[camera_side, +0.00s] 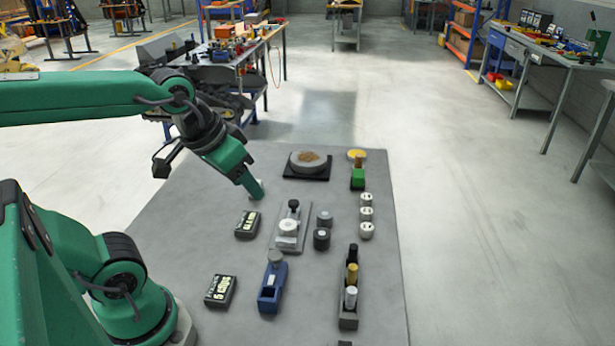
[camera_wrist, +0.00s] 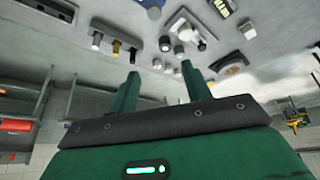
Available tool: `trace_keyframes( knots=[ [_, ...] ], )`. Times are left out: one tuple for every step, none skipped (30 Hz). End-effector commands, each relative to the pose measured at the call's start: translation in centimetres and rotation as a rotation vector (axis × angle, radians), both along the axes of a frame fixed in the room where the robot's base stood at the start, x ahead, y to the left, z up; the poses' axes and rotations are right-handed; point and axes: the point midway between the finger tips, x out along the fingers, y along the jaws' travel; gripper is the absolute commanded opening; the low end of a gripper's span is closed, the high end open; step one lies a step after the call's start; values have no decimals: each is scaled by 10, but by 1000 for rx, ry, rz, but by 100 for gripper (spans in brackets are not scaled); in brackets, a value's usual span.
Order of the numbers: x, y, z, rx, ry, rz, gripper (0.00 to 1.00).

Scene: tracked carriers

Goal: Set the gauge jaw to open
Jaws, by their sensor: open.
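A grey plate (camera_side: 281,243) near the middle of the mat carries a white round piece (camera_side: 288,228) and an upright black-topped post (camera_side: 294,206). A blue device (camera_side: 269,293) with a slot in its front and a grey round top stands nearer the camera. I cannot tell for certain which of these is the gauge with the jaw, nor how the jaw is set. My gripper (camera_side: 257,190) is above the mat, behind and left of the grey plate, apart from both. In the wrist view my gripper (camera_wrist: 160,72) has its two green fingers spread with nothing between them.
Two dark labelled boxes (camera_side: 248,224) (camera_side: 220,291) lie left. Dark cylinders (camera_side: 322,239), three white pieces (camera_side: 366,214) and a rack of cylinders (camera_side: 348,318) stand right. A round dish (camera_side: 299,168) on a black base and a green block (camera_side: 358,178) are behind.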

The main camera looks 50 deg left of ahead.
Motion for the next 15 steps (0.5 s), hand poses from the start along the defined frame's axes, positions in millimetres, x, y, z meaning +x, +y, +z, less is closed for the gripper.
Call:
trace_keyframes(
  knots=[
    [6,2,0,-13,15,34,48],
    [10,4,1,-21,22,56,48],
    [15,6,1,-34,34,90,48],
    [20,8,1,-44,43,117,48],
    [24,9,1,-53,52,144,48],
    [30,12,1,-66,64,182,48],
    [35,14,1,-77,73,210,48],
    [40,16,0,-86,82,241,48],
    [46,19,-1,-99,94,280,48],
    [51,21,-1,-109,104,310,48],
    [56,23,-2,-119,112,339,48],
    [62,26,-4,-131,123,379,48],
    [67,29,-5,-140,131,408,48],
    [72,31,-6,-149,140,438,48],
    [78,35,-9,-160,152,478,48]
  ],
)
